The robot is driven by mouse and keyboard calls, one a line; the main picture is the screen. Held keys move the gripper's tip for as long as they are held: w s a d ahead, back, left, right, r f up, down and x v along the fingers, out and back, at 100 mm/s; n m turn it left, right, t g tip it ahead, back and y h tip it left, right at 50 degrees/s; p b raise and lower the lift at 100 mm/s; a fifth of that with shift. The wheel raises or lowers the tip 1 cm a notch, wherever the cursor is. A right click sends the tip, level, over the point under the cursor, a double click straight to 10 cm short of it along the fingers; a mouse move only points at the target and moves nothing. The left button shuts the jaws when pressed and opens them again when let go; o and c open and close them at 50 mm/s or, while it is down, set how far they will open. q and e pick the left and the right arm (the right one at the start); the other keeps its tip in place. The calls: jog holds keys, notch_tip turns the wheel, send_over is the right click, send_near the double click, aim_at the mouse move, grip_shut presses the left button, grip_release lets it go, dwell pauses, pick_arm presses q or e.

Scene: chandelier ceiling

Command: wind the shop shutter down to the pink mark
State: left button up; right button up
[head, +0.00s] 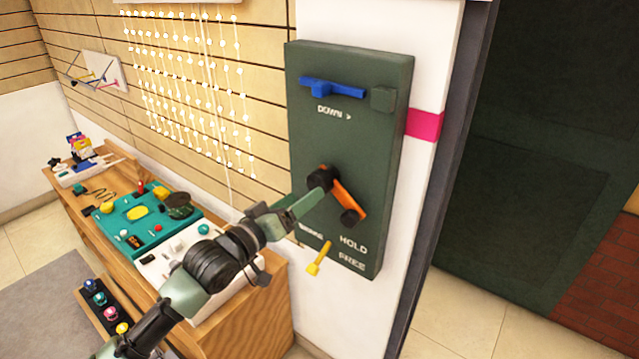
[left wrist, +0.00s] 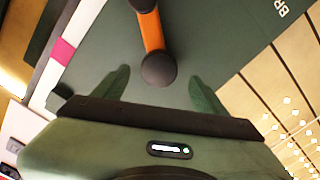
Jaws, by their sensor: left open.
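A dark green winding panel (head: 345,130) is fixed to a white post. Its orange crank (head: 342,196) has a black knob (head: 320,179) at the upper left end; the knob also shows in the left wrist view (left wrist: 158,70). My left gripper (head: 303,204) is open at the crank, its fingers on either side of the knob in the wrist view; I cannot tell whether they touch it. A blue lever (head: 332,88) lies above "DOWN >". A yellow brake lever (head: 320,258) slants down-left beside "FREE". The pink mark (head: 425,124) is on the post. A dark green surface (head: 550,100), perhaps the shutter, fills the right; its lower edge is unclear.
A wooden bench (head: 245,325) with a teal tray (head: 115,222) and small items stands left, beneath my left arm. Strings of lights (head: 190,80) hang on the slatted wall. A low rack (head: 110,315) of small coloured items stands on the floor. Floor tiles lie clear right of the post.

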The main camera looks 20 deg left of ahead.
aim_at(320, 185)
pick_arm(q)
jog(key=p+x, duration=0.1)
jog(key=x, duration=0.6)
jog(key=shift+w, duration=0.15)
jog(key=shift+c, duration=0.3)
grip_shut()
